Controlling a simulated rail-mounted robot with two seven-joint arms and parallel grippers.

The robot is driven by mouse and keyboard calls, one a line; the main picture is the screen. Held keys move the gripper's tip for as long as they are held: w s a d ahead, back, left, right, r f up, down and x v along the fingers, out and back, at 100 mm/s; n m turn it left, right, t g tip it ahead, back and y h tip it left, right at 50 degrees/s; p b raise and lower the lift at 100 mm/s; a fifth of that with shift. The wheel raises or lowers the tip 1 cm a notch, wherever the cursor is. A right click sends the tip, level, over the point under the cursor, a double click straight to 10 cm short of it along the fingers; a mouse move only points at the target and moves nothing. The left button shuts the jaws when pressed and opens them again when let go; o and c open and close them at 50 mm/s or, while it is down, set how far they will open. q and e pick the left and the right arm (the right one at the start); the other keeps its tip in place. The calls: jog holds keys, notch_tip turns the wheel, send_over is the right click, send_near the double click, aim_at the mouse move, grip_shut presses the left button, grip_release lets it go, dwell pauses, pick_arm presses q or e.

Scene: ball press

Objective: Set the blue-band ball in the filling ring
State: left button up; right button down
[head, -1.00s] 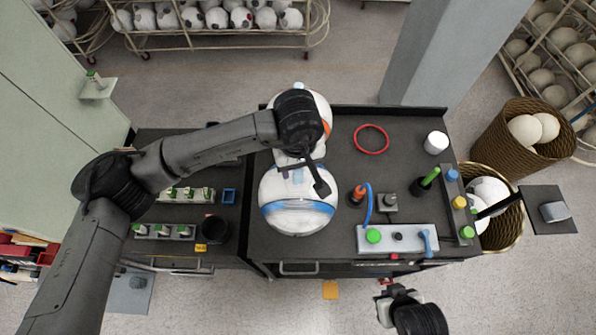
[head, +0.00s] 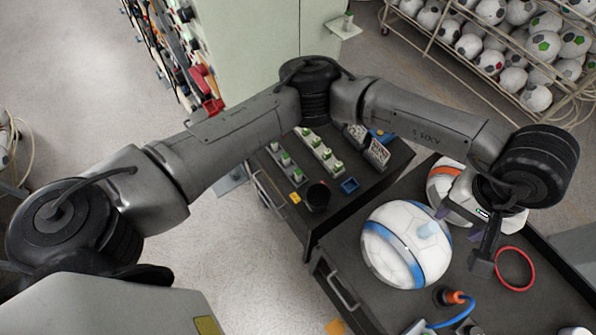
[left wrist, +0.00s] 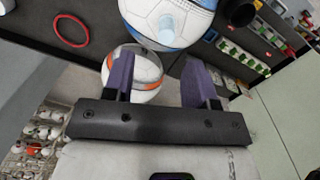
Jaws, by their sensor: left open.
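The blue-band ball (head: 392,252), white with a blue stripe, sits on the dark bench. A pale blue peg-like piece (head: 428,229) shows at its upper right. It also shows at the top of the left wrist view (left wrist: 185,32). A thin red ring (head: 514,268) lies flat and empty on the bench, right of the ball; I cannot tell if it is the filling ring. My left gripper (head: 462,226) is open and empty, beside the blue-band ball and over an orange-band ball (head: 443,180). That ball shows between its purple fingers (left wrist: 160,75). My right gripper is out of view.
Left of the bench is a lower dark surface with green-topped rows (head: 320,152), a black cup (head: 318,196) and a blue tray (head: 349,185). An orange plug with a blue hose (head: 462,312) is near the ball. A ball rack (head: 500,45) stands behind.

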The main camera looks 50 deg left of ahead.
pick_arm(q)
jog(key=s+d+r+n+g+h, duration=0.1)
jog(key=s+d+n+g+h, duration=0.4)
jog(key=s+d+h, duration=0.6)
notch_tip(320, 180, up, 6)
jog(key=n+h, duration=0.5)
jog(key=h, duration=0.3)
jog(key=w+a+n+t+h, duration=0.1)
jog(key=w+a+n+t, duration=0.3)
jog(key=n+t, duration=0.65)
jog(key=w+a+n+t+h, duration=0.1)
jog(key=w+a+n+t, duration=0.2)
jog(key=a+n+t, duration=0.7)
jog(key=w+a+f+n+t+y, duration=0.1)
jog(key=a+f+n+y, duration=0.5)
jog(key=f+n+y, duration=0.6)
jog(key=a+f+n+t+y, duration=0.1)
jog(key=a+f+n+y, duration=0.6)
jog(key=n, duration=0.9)
jog(key=s+a+f+n+g+y, duration=0.1)
jog(key=s+a+f+n+g, duration=0.2)
jog(key=s+f+g, duration=0.3)
jog(key=s+a+f+n+g+y, duration=0.1)
jog(key=s+a+f+n+g, duration=0.2)
jog(key=s+f, duration=0.7)
jog(key=s+n+g, duration=0.2)
jog(key=s+g, duration=0.2)
jog(key=s, duration=0.2)
jog(key=shift+s+a+y, duration=0.3)
jog(key=shift+s+a, duration=0.05)
